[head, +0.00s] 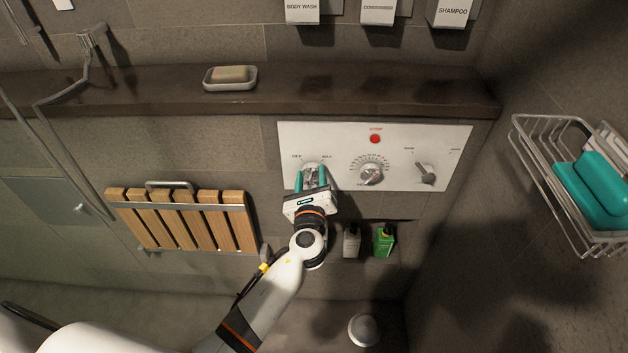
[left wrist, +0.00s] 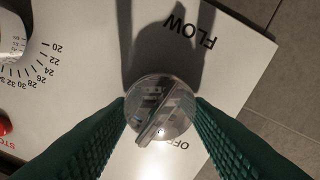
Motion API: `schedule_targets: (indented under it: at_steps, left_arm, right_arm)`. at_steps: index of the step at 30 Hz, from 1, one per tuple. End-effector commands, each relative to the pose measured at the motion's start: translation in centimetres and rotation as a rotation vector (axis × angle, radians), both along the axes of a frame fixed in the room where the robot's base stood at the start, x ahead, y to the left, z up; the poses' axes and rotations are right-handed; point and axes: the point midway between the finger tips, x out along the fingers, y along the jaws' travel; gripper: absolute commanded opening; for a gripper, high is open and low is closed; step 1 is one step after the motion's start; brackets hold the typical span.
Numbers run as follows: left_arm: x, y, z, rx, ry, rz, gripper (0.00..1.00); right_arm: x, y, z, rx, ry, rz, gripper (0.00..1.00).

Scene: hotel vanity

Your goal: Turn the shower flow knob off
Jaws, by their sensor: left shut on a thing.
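The shower flow knob (head: 311,169) is the leftmost knob on the white control panel (head: 340,135). In the left wrist view the flow knob (left wrist: 162,108) is round and shiny, with a raised ridge lying diagonally from lower left to upper right. FLOW is printed above it and OFF just below right, partly hidden by the knob and a finger. My left gripper (head: 312,178) reaches up to the panel from below, its teal fingers on both sides of the knob, shut on it. Which end of the ridge is the pointer is unclear. My right gripper is not in view.
A temperature dial (head: 371,174), a red stop button (head: 375,139) and another knob (head: 425,173) lie to the right. A dark ledge with a soap dish (head: 230,86) runs above. A wooden folding seat (head: 180,220) is left; small bottles (head: 384,241) stand below.

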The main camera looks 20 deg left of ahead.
Motion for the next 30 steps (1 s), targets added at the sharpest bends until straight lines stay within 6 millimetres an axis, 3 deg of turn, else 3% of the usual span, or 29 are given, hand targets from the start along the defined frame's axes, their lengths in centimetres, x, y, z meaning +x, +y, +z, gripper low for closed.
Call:
schedule_targets:
  at_steps: [8, 30]
  left_arm:
    - [-0.2, -0.4, -0.3, -0.255, -0.075, -0.005, 0.22]
    - [-0.8, -1.3, 0.2, -0.829, -0.243, -0.014, 0.22]
  right_arm:
    - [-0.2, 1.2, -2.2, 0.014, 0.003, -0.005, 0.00]
    - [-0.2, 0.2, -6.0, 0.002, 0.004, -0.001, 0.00]
